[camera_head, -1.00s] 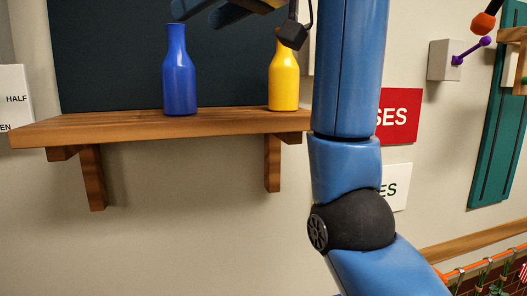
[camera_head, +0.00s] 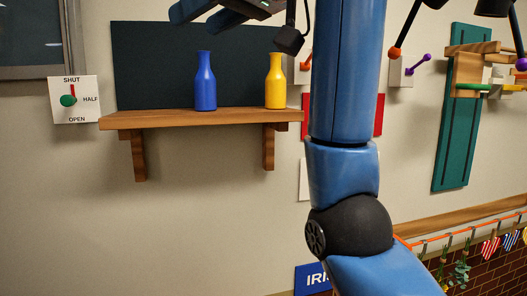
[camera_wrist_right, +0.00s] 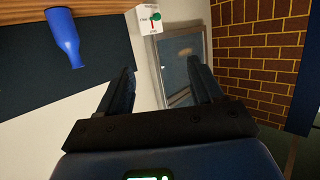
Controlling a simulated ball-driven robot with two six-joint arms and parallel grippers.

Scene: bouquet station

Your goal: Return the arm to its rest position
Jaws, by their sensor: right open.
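My right arm (camera_head: 345,75) stands upright through the middle of the head view. A blue bottle (camera_head: 205,85) and a yellow bottle (camera_head: 275,83) stand upright on a wooden shelf (camera_head: 165,120). The blue bottle also shows in the wrist view (camera_wrist_right: 63,37), apart from the fingers. My left gripper is not in view.
A lever plate (camera_head: 73,100) marked SHUT, HALF and OPEN is on the wall left of the shelf. A dark board (camera_head: 155,65) is behind the bottles. A teal panel (camera_head: 455,150) with wooden parts is at right. Below it, an orange rail (camera_head: 450,235) carries hanging items.

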